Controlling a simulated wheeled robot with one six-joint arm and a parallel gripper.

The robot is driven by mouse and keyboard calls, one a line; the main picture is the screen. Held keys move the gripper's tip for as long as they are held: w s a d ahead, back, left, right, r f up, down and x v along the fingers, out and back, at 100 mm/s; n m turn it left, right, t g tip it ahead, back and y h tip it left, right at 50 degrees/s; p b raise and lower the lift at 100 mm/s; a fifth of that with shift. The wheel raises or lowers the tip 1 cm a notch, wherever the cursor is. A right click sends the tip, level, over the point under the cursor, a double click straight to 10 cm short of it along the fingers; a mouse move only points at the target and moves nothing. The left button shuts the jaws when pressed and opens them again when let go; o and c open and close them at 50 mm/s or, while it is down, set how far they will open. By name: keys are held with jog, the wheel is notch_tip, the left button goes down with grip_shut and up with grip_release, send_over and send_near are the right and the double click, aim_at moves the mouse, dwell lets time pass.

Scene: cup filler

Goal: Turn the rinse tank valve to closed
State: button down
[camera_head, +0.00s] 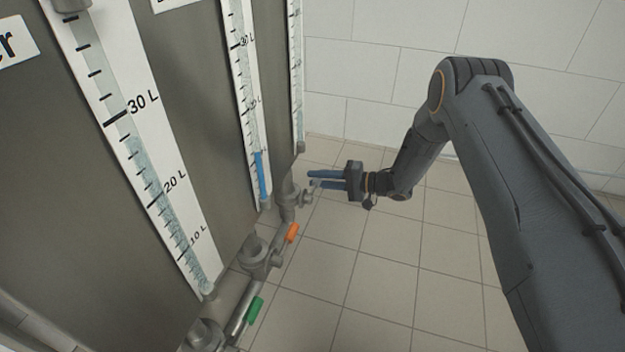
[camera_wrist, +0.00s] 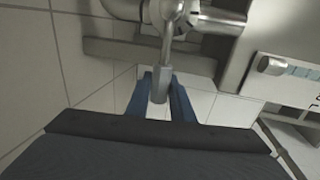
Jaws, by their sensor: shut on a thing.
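My gripper (camera_head: 318,180) reaches in from the right with its two blue fingers pointing left at the far end of the row of valves. In the wrist view my gripper (camera_wrist: 164,82) is shut on a grey valve handle (camera_wrist: 160,88), which sits between the fingers and hangs from a round metal valve body (camera_wrist: 180,14). In the head view the far valve (camera_head: 306,198) is by the fingertips, with its handle mostly hidden. No readable label marks which tank is the rinse tank.
Steel tanks with level gauges (camera_head: 150,130) stand along the left. The tiled floor (camera_head: 400,270) to the right is clear.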

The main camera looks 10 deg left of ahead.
jog(key=shift+f, duration=0.15)
jog(key=c, duration=1.6)
grip_release()
jog(key=shift+o, duration=0.2)
jog(key=p+v, duration=0.3)
jog(key=v, duration=0.4)
jog(key=shift+d, duration=0.4)
